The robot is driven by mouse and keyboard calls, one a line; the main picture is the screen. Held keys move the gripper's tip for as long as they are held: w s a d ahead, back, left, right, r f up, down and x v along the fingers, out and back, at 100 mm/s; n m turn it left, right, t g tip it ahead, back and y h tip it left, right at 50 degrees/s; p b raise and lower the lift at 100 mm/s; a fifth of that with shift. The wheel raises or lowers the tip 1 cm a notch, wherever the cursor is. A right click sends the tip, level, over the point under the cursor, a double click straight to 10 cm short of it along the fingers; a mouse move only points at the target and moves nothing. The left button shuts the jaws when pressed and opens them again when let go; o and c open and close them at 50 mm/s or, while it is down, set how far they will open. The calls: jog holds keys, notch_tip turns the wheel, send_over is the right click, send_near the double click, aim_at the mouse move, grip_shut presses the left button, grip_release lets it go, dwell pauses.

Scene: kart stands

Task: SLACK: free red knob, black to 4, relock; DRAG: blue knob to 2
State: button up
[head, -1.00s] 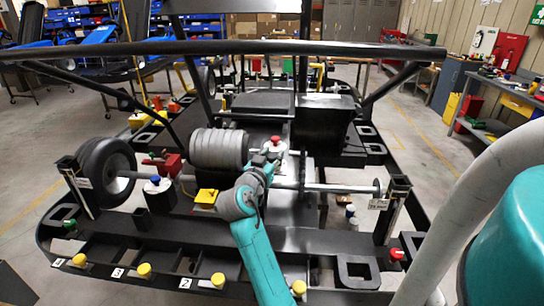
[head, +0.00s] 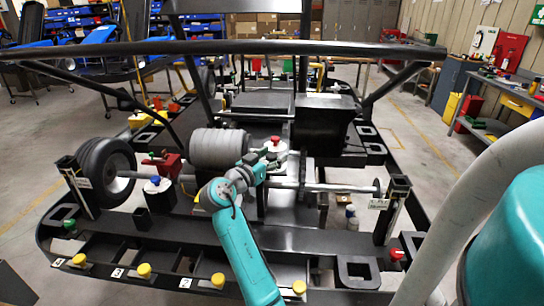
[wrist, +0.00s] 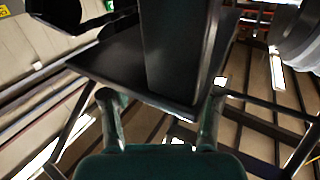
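A red knob (head: 275,142) on a pale collar stands upright at the middle of the kart, just beyond my gripper (head: 268,162). Another red knob (head: 396,254) sits on the right of the front frame. A blue knob (head: 155,180) on a white collar stands at the left, near the wheel. I cannot make out a black knob for certain. In the wrist view my gripper (wrist: 162,112) has its fingers apart. A black upright block (wrist: 176,50) on a dark plate stands ahead of them. Nothing is clearly held.
Yellow knobs (head: 144,270) line the front rail beside tags marked 4, 3 and 2 (head: 185,283). A green knob (head: 70,225) is at far left. A grey cylinder (head: 219,148) and a shaft (head: 325,187) lie close to my arm. A black bar (head: 220,47) crosses above.

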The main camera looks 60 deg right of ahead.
jog(key=w+a, duration=0.1)
jog(key=a, duration=1.1)
jog(key=shift+w, duration=0.3)
